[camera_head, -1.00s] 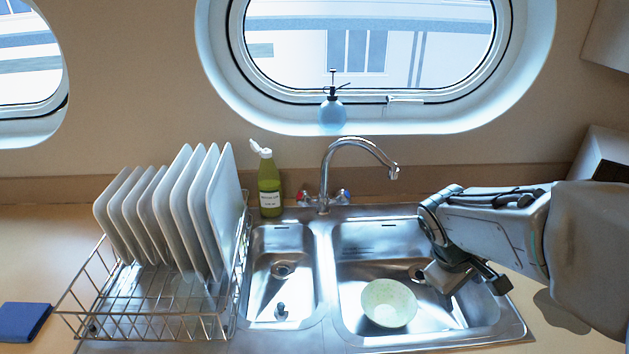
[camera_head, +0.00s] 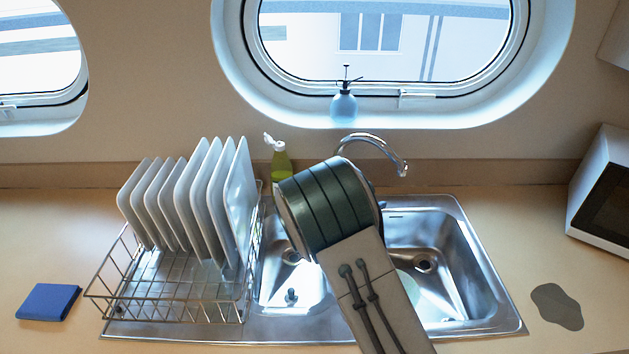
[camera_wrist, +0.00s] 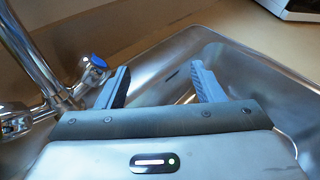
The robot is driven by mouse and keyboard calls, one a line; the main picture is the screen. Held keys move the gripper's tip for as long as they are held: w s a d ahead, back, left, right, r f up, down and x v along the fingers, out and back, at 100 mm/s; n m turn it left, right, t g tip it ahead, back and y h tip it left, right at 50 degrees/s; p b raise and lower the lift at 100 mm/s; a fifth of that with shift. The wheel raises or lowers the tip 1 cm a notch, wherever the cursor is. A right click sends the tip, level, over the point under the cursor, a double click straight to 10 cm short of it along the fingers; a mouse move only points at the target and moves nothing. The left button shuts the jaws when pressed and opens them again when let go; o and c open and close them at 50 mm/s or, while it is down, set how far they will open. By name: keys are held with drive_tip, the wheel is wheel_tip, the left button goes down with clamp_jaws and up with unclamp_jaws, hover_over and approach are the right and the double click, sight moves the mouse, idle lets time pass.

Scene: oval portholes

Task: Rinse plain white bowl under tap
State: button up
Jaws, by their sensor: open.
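The tap (camera_head: 378,142) curves up behind the sink, its base hidden by my arm in the head view. Its chrome column (camera_wrist: 28,55) and blue-topped knob (camera_wrist: 93,64) show at the left of the wrist view. A pale sliver of a bowl (camera_head: 409,283) shows in the right basin (camera_head: 447,290) beside my arm; most of it is hidden. My gripper (camera_wrist: 161,86) is open and empty, its fingers well apart over the sink, close to the right of the knob. My arm hides it in the head view. I see no bowl in the wrist view.
A wire rack (camera_head: 165,300) with several upright white plates stands left of the sink. A green bottle (camera_head: 281,163) stands behind the sink, and a blue spray bottle (camera_head: 344,103) by the window. A blue cloth (camera_head: 48,302) and a grey patch (camera_head: 557,306) flank the sink on the counter.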

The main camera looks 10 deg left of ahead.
drive_tip(key=a+f+n+t+y, duration=0.1)
drive_tip(key=a+n+t+y, duration=0.1)
drive_tip(key=a+n, duration=0.2)
drive_tip(key=w+a+f+n+t+y+p, duration=0.1)
drive_tip(key=a+n+y, duration=0.1)
drive_tip(key=a+n, duration=0.2)
drive_tip(key=w+a+f+n+t+y, duration=0.1)
drive_tip(key=a+n, duration=0.3)
drive_tip(key=a, duration=0.5)
drive_tip(key=shift+f+t+y, duration=0.5)
drive_tip(key=shift+t+y, duration=0.2)
drive_tip(key=shift+t, duration=0.1)
drive_tip(key=w, duration=0.1)
drive_tip(key=w+p, duration=0.1)
drive_tip(key=w, duration=0.1)
drive_tip(key=w+p, duration=0.1)
drive_tip(key=shift+w+d, duration=0.25)
drive_tip(key=shift+w, duration=0.15)
drive_tip(key=shift+w+p, duration=0.3)
drive_tip(key=shift+w, duration=0.8)
drive_tip(key=c, duration=1)
